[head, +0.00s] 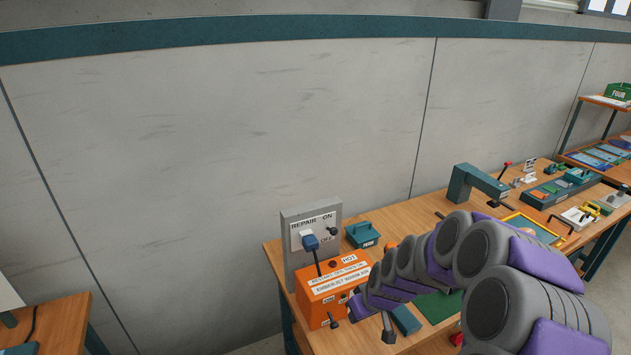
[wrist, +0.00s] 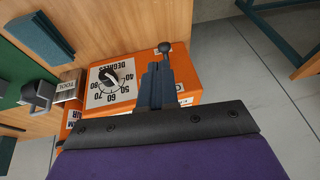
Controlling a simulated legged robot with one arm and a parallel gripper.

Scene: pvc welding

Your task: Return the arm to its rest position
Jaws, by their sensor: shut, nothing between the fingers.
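My gripper (wrist: 157,72) shows in the wrist view with its two dark fingers together and nothing between them. The fingers overlap the orange heater box (wrist: 182,68) in that view, beside its white degree dial (wrist: 110,80). Whether they touch the box I cannot tell. In the head view my grey and purple arm reaches from the lower right over the bench toward the orange heater box (head: 318,295). The arm covers part of the box's right side, and the gripper is hard to make out there.
A grey panel (head: 290,270) with a repair/on/off switch (head: 309,242) stands behind the box. A teal block (head: 362,235), a teal press (head: 475,183) and trays share the wooden bench (head: 390,222). Another table (head: 62,318) stands at lower left. Bare wall fills the upper left.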

